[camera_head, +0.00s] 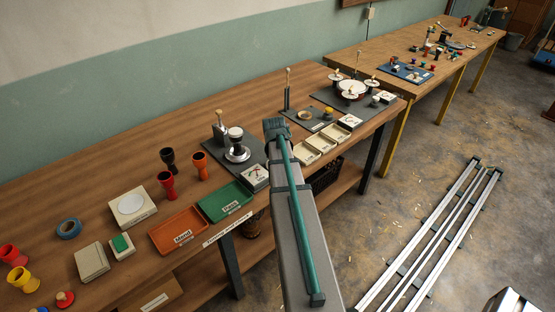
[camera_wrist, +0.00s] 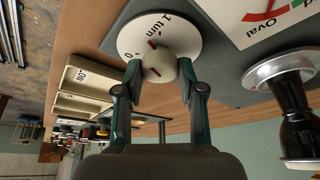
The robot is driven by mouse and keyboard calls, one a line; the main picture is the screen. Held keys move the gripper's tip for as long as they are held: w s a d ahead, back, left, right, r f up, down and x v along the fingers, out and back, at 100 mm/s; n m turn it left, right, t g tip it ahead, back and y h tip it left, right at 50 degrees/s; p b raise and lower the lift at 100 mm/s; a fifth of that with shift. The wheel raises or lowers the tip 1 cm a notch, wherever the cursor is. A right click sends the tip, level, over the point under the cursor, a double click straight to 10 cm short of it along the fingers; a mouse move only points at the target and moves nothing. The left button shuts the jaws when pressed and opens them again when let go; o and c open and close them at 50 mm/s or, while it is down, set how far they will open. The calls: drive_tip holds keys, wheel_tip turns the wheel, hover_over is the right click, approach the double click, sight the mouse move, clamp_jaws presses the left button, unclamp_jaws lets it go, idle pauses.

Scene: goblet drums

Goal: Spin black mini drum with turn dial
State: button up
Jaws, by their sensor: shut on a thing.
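The black mini drum (camera_head: 236,142) stands upright on a round silver turntable (camera_head: 237,156) on a dark grey board. In the wrist view the drum (camera_wrist: 290,92) shows at the right, upside down in the picture. The turn dial (camera_wrist: 128,40) is a white disc marked "0" and "1 turn", with a pale round knob (camera_wrist: 160,62) and red marks. My gripper (camera_wrist: 161,70) has its two fingers on either side of the knob and is shut on it. In the head view my arm hides the dial and the fingertips.
A card marked "Oval" (camera_wrist: 265,15) lies on the board beside the dial. Cream trays (camera_head: 312,148) stand right of my arm. An orange tray (camera_head: 178,231) and a green tray (camera_head: 225,201) stand at the bench's front edge. Black, red and orange drums (camera_head: 200,167) stand left of the board.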

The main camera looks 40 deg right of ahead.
drive_tip(key=m+g, duration=0.1)
drive_tip(key=m, duration=0.2)
drive_tip(key=m+g+h+b, duration=0.1)
drive_tip(key=m, duration=0.1)
drive_tip(key=shift+w+a+m, duration=0.1)
drive_tip(key=shift+m, duration=0.3)
idle(0.4)
drive_tip(key=o, duration=1.1)
drive_tip(key=v, duration=1.2)
